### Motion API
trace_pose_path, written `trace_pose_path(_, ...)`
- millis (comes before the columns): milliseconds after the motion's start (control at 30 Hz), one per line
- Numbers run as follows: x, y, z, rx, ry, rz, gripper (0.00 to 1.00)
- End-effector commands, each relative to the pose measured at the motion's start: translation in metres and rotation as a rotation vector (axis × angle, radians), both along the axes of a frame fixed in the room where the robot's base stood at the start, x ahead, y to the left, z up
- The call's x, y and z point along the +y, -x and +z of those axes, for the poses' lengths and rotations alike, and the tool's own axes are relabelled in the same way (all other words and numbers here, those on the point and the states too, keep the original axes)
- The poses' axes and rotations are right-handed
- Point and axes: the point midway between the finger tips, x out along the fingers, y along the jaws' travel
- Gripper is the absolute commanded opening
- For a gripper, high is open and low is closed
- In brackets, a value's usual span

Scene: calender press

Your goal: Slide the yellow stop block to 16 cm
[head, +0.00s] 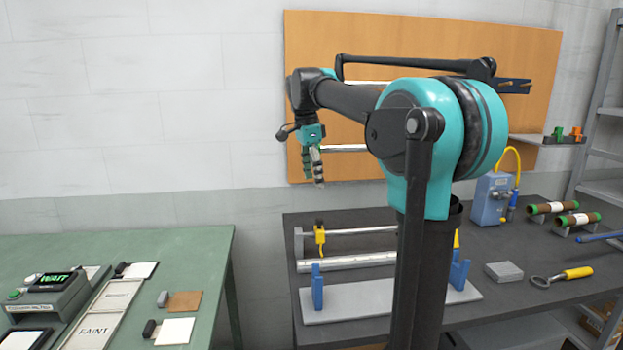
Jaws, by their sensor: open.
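The yellow stop block (320,238) sits upright on a horizontal metal rail (360,231), near the rail's left end, in the head view. A dark knob or clamp shows on its top. A second pale bar (345,261) with markings too small to read lies in front of the rail. My gripper (313,183) is in the air above and slightly left of the block, pointing down, its fingers apart and empty. It does not touch the block. My arm hides the right part of the rail.
Two blue uprights (317,287) stand on a grey plate in front of the rail. A blue-grey device (492,198), a grey block (503,271) and a yellow-handled tool (577,273) are to the right on the dark bench (540,300). A green table (200,260) stands left, beyond a gap.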

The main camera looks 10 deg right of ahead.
Motion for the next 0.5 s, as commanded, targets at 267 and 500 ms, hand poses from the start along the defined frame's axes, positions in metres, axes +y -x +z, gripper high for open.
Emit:
trace_pose_path(267, -0.003, -0.001, -0.027, 0.0, 0.0, 0.0, 0.68)
trace_pose_path(500, -0.009, -0.002, -0.07, 0.0, 0.0, 0.0, 0.68)
